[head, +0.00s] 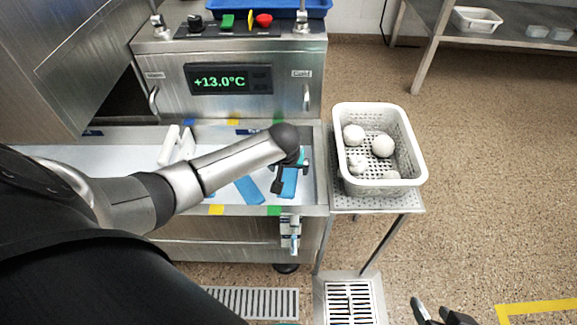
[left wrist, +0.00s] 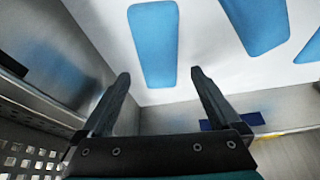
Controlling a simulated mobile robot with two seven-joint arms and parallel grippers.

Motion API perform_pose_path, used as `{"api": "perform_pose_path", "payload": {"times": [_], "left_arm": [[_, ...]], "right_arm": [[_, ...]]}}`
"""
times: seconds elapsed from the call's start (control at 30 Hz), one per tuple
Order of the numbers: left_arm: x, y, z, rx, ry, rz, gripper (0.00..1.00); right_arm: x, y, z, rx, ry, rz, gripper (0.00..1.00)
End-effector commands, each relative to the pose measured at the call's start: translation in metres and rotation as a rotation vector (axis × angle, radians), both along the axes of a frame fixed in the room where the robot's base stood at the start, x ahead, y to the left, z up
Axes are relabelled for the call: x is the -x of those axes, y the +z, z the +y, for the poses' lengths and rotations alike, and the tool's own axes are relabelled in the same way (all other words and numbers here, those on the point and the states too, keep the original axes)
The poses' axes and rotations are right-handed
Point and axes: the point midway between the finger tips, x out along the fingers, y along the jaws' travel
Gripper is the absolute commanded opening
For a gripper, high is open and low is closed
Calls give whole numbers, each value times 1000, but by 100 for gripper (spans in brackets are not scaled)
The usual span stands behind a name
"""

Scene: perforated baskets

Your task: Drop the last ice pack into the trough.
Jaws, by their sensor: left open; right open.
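The trough (head: 228,204) is a steel basin with a pale floor, below a unit whose display reads +13.0°C. Blue ice packs lie flat in it: one at its right end (head: 289,183) and one left of that (head: 248,190). My left gripper (head: 291,177) is over the right end of the trough, open and empty. In the left wrist view a blue ice pack (left wrist: 154,45) lies beyond and between the spread fingers (left wrist: 160,75), apart from them. Two more ice packs show to its right (left wrist: 258,22). My right gripper (head: 440,309) is open and empty at the bottom edge.
A white perforated basket (head: 416,152) with several white round items stands on a small perforated shelf right of the trough. White blocks (head: 170,145) stand in the trough's left part. A blue tray (head: 320,8) is on top of the unit.

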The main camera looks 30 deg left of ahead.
Motion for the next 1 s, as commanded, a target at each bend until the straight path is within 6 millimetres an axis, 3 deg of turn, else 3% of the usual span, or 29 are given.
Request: {"api": "perform_pose_path", "payload": {"times": [0.23,0.47,1.0], "left_arm": [[3,9,-1,0,0,0,97],[9,27,-4,1,0,0,97],[25,70,-11,0,0,-1,97]], "right_arm": [[6,0,-9,27,-14,62,50],[26,0,-28,86,-48,221,50],[33,-70,-28,99,-40,319,50]]}}
